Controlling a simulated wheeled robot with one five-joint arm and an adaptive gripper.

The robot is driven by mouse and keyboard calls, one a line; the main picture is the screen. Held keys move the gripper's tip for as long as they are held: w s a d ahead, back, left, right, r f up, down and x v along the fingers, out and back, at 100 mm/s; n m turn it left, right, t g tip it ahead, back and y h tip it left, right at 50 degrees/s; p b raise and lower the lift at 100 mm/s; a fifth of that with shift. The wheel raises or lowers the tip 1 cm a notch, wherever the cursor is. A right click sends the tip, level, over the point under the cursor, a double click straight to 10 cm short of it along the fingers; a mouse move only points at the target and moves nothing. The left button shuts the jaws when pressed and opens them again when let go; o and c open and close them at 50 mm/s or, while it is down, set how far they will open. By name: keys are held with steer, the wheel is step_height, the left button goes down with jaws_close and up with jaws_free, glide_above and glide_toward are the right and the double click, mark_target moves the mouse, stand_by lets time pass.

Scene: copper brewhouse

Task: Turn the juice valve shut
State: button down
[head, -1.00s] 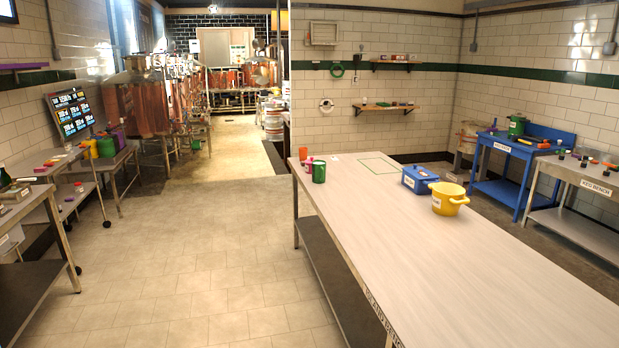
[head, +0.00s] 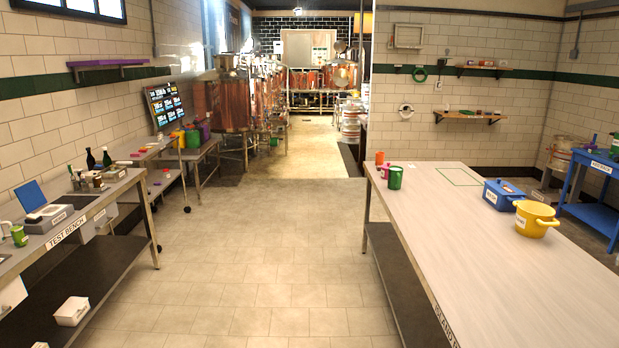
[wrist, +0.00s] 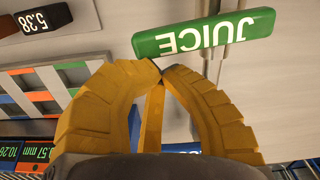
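A green plate marked JUICE (wrist: 203,35) shows upside down at the top of the wrist view, against a pale surface. I cannot tell whether it is part of the juice valve, and no valve handle is clear there. My gripper (wrist: 162,72) has yellow ribbed fingers. Their tips meet just below the green plate in the picture, with nothing seen between them. I cannot tell how far the plate is from them. In the head view I make out neither the juice valve nor my gripper.
The island bench (head: 448,240) stands at the right with a blue box (head: 503,195) and a yellow pot (head: 535,222). The test bench (head: 92,222) stands at the left. Open tiled floor (head: 270,265) lies between them, leading to copper tanks (head: 238,105).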

steer(key=shift+w+d+f+p, duration=0.2)
steer(key=shift+d+p, duration=0.05)
steer(key=shift+p, duration=0.1)
stand_by(0.4)
step_height(320, 180, up, 6)
steer(key=p, duration=0.4)
steer(key=shift+d, duration=0.15)
steer(key=shift+r, duration=0.15)
step_height(320, 180, up, 12)
stand_by(0.7)
